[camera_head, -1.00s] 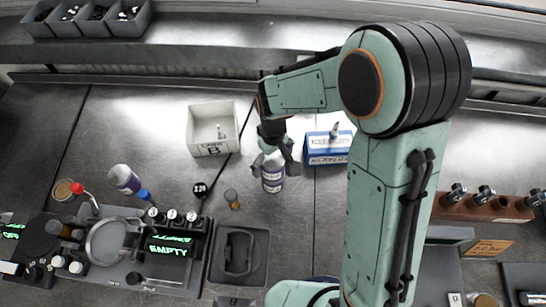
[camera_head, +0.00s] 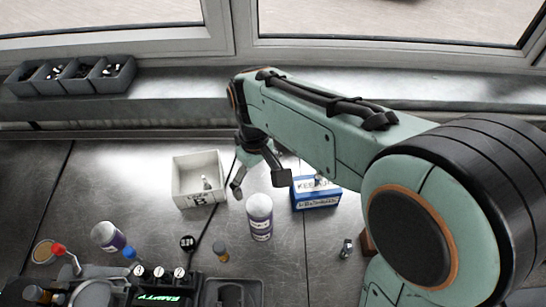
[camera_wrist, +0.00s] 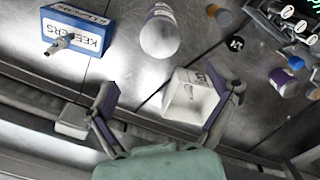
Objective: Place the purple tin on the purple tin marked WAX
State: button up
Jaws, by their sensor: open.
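A purple tin (camera_head: 260,215) with a pale top and white label bands stands upright mid-bench. It looks like two tins stacked, but I cannot see the join clearly or read WAX. In the wrist view its pale round top (camera_wrist: 159,37) shows at the upper middle. Another purple-and-white tin (camera_head: 108,237) stands at the left. My gripper (camera_head: 260,182) is open and empty, behind and above the middle tin, apart from it. Its spread fingers also show in the wrist view (camera_wrist: 165,88).
A white bin (camera_head: 199,192) stands left of the middle tin, and a blue KEEPERS box (camera_head: 317,193) stands to its right. A small brown-topped bottle (camera_head: 221,251) and a black round tag (camera_head: 188,243) are nearby. Grey bins (camera_head: 70,76) line the back ledge.

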jog(key=s+d+r+m, duration=0.1)
jog(key=s+d+m, duration=0.3)
jog(key=s, duration=0.5)
jog(key=s+d+r+m, duration=0.1)
jog(key=s+d+m, duration=0.2)
jog(key=s+d, duration=0.4)
jog(key=shift+s+d+m+y, duration=0.2)
jog(key=shift+s+m+y, duration=0.2)
jog(key=shift+s, duration=0.5)
